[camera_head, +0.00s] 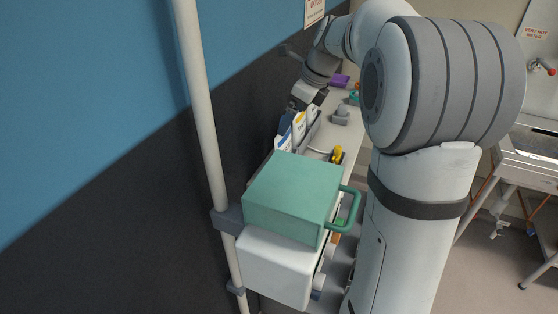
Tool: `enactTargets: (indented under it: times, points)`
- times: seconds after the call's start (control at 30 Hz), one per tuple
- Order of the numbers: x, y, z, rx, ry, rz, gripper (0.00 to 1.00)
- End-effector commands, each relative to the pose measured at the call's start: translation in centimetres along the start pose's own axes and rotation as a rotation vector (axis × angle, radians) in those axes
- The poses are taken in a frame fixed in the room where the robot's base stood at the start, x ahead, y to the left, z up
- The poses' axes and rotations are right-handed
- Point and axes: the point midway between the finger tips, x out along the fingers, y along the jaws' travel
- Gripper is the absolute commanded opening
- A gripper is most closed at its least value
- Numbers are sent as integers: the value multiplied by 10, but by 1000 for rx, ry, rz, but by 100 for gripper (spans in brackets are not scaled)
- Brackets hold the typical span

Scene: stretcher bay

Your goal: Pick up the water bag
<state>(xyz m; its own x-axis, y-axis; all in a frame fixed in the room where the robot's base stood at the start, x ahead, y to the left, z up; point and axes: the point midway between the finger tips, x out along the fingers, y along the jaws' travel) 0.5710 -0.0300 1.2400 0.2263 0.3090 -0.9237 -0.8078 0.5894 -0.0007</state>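Several upright white packs with blue and yellow markings (298,127) stand in a grey holder (314,125) on a narrow shelf unit along the wall. One of them may be the water bag, but I cannot read the labels. My gripper (292,104) is small in the view, at the far end of my arm, just above and behind these packs. Its fingertips are partly hidden, and I cannot tell whether they touch a pack or how far they are apart.
A green box with a handle (292,190) sits on a white unit (272,267) in front of the packs. A pale vertical pole (200,110) stands at left. Yellow (337,154) and purple (340,80) items lie on the shelf. A metal sink (535,145) is at right.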

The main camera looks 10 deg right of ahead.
Motion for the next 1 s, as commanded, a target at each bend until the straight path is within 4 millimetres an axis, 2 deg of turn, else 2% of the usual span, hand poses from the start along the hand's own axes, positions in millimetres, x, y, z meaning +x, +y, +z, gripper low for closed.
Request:
enactTargets:
  times: [0.03, 0.1, 0.43, 0.67, 1.0]
  points:
    - [12, 0, -4, -1, 0, 1, 100]
    - [19, 0, -7, -1, 0, 1, 100]
    - [40, 1, -14, -1, 1, 3, 100]
    - [64, 2, -14, -2, 2, 5, 100]
    - [108, 2, -19, -3, 1, 4, 100]
